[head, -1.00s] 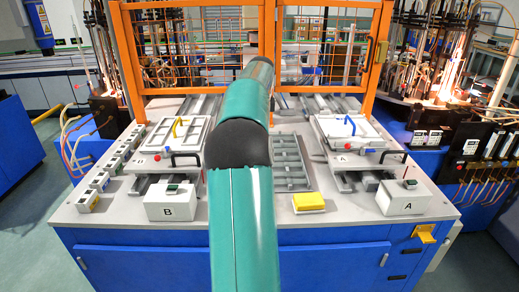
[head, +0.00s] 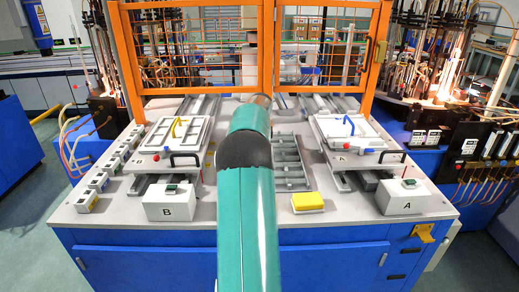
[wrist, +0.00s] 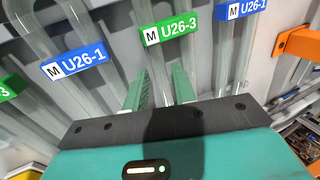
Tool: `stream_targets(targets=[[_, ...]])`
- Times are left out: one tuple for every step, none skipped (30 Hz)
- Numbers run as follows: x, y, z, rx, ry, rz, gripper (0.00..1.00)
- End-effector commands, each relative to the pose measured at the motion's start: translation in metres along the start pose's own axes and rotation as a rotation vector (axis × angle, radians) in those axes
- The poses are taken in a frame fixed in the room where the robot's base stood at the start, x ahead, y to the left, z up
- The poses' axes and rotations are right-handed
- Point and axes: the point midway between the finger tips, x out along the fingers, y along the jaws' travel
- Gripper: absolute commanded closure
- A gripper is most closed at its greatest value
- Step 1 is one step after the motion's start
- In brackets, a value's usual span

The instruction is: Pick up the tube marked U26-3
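In the wrist view, the green label reading U26-3 (wrist: 170,31) sits on a clear glass tube (wrist: 161,75) near the top centre. My gripper (wrist: 161,82) has its two green fingers spread apart and pointing toward this tube, below the label. Glass shows in the gap between the fingers; I cannot tell whether either finger touches it. The lower part of the tube is hidden behind the dark gripper body. In the head view my own arm hides the gripper and the tubes are not distinguishable.
A tube with a blue U26-1 label (wrist: 73,64) lies left, another blue-labelled tube (wrist: 240,9) right. An orange frame part (wrist: 294,42) is at the right edge. In the head view, stations B (head: 168,205) and A (head: 405,199) flank a grey tray (head: 291,165) and yellow block (head: 307,202).

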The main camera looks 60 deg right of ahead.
Motion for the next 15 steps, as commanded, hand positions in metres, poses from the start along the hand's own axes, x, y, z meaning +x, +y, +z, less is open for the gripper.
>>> stream_targets(targets=[[0.0013,-0.0002,-0.0002,0.0,0.0,-0.001,0.74],[0.0013,-0.0002,-0.0002,0.0,0.0,-0.001,0.74],[0.001,-0.0002,-0.0002,0.0,0.0,-0.001,0.74],[0.0009,-0.0002,-0.0002,0.0,0.0,-0.001,0.74],[0.0009,-0.0002,-0.0002,0.0,0.0,-0.001,0.74],[0.0008,-0.0002,-0.0001,0.0,0.0,-0.001,0.76],[0.0008,-0.0002,-0.0001,0.0,0.0,-0.001,0.81],[0.0008,-0.0002,-0.0001,0.0,0.0,-0.001,0.87],[0.0008,-0.0002,-0.0001,0.0,0.0,-0.001,0.95],[0.0007,-0.0002,-0.0001,0.0,0.0,-0.001,1.0],[0.0007,-0.0002,-0.0001,0.0,0.0,-0.001,1.0],[0.0007,-0.0001,-0.0001,0.0,0.0,-0.001,1.0],[0.0005,-0.0003,-0.0001,0.0,0.001,-0.001,1.0],[0.0005,-0.0002,-0.0001,0.0,0.001,-0.001,1.0],[0.0005,-0.0003,-0.0001,0.0,0.0,-0.001,1.0]])
